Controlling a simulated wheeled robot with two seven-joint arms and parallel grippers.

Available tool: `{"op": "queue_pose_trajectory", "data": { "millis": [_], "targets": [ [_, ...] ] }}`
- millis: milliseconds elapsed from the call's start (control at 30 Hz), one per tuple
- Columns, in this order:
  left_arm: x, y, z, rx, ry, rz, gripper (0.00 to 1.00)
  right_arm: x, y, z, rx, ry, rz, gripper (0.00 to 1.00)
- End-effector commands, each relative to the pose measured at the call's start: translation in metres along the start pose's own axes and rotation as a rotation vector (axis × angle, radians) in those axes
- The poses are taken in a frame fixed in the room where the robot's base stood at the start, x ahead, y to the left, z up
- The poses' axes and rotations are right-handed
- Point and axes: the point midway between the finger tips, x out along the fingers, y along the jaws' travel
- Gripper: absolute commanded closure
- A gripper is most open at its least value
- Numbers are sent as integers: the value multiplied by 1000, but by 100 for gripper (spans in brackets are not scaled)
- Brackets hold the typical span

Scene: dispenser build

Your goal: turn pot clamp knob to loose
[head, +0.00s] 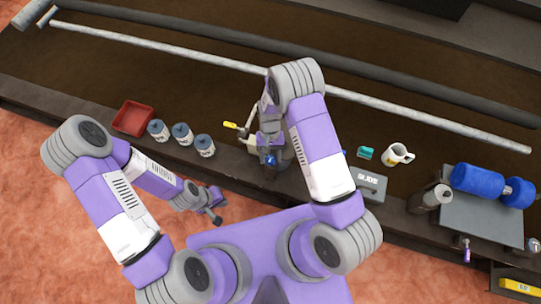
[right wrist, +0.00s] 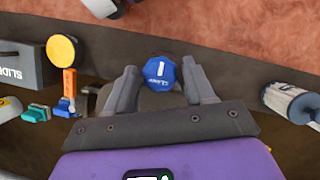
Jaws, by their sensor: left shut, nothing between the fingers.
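The clamp knob is a blue, faceted knob with a white mark and lettering; it faces the camera in the right wrist view (right wrist: 161,73). It also shows small in the head view (head: 270,160), partly hidden by my right arm. My right gripper (right wrist: 159,68) is open, one finger on each side of the knob, with a visible gap on both sides. I cannot tell how deep the knob sits between the fingers. The pot clamp itself is mostly hidden behind my right gripper and arm. My left gripper (head: 215,212) is shut and empty, below the bench's front edge.
A red tray (head: 133,118) and several lidded jars (head: 182,134) stand left on the bench. A yellow-handled part (head: 231,125) is beside my right gripper. A grey SLIDE box (head: 369,184), white mug (head: 397,155), teal piece (head: 365,153) and blue roller (head: 477,181) are to the right.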

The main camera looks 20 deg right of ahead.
Motion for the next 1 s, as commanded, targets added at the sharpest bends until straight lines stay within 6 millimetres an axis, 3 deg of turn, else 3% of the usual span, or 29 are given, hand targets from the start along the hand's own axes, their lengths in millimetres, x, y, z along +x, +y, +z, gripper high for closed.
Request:
{"op": "queue_pose_trajectory", "data": {
  "millis": [367, 800, 1000],
  "targets": [
    [-1, 0, 0, 0, 0, 0, 100, -2, 0, 0, 1, 1, -1, 36],
    [-24, 9, 1, 0, 0, 0, 100, -67, 0, 0, 1, 3, -1, 36],
    [-26, 10, 1, 0, 0, 0, 100, -76, 0, 0, 1, 1, -1, 36]
  ]
}}
